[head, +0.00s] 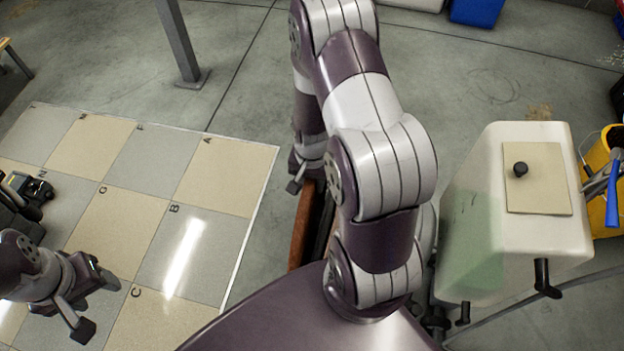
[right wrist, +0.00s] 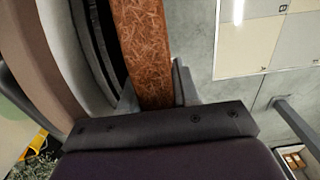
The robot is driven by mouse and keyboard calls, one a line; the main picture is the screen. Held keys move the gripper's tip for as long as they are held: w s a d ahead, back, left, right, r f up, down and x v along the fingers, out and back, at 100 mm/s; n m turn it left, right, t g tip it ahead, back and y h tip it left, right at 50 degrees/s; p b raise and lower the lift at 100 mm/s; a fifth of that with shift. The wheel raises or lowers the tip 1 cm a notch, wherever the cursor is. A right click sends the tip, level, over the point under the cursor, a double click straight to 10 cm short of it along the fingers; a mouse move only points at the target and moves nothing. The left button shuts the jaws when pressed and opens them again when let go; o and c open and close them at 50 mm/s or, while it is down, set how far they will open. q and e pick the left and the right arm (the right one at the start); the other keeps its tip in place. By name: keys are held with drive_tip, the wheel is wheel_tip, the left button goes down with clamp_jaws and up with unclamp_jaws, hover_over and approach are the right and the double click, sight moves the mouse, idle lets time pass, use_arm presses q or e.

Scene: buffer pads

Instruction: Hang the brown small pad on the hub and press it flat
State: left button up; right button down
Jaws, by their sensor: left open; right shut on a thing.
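The brown small pad (head: 300,232) shows edge-on as a narrow reddish-brown strip beside my right arm in the head view. In the right wrist view the pad (right wrist: 143,45) has a fibrous surface and runs up from between the fingers. My right gripper (right wrist: 153,92) is shut on its near end. In the head view my right arm hides most of that gripper and part of the pad. My left gripper (head: 90,305) is open and empty, above the tiled mat at the lower left. I cannot make out the hub in either view.
A dark curved part (right wrist: 96,45) lies close beside the pad. The tiled mat (head: 190,210) with lettered squares covers the left floor. A pale tank (head: 540,235) with a black knob stands at right, near a yellow bucket (head: 597,175). A grey post (head: 180,45) stands behind.

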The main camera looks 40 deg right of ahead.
drive_tip(key=shift+w+a+r+p, duration=0.15)
drive_tip(key=shift+w+a, duration=0.7)
drive_tip(key=shift+w, duration=0.1)
drive_tip(key=shift+w+a+r+p, duration=0.1)
drive_tip(key=shift+w+a+p, duration=0.05)
drive_tip(key=shift+w+a, duration=0.75)
drive_tip(key=shift+d, duration=0.1)
drive_tip(key=shift+w+t+y+b, duration=0.15)
drive_tip(key=shift+t+y+b, duration=0.2)
drive_tip(key=shift+b, duration=0.3)
drive_tip(key=shift+s+d, duration=0.35)
drive_tip(key=shift+s, duration=0.1)
drive_tip(key=shift+s+d+f, duration=0.1)
drive_tip(key=shift+s+d, duration=0.05)
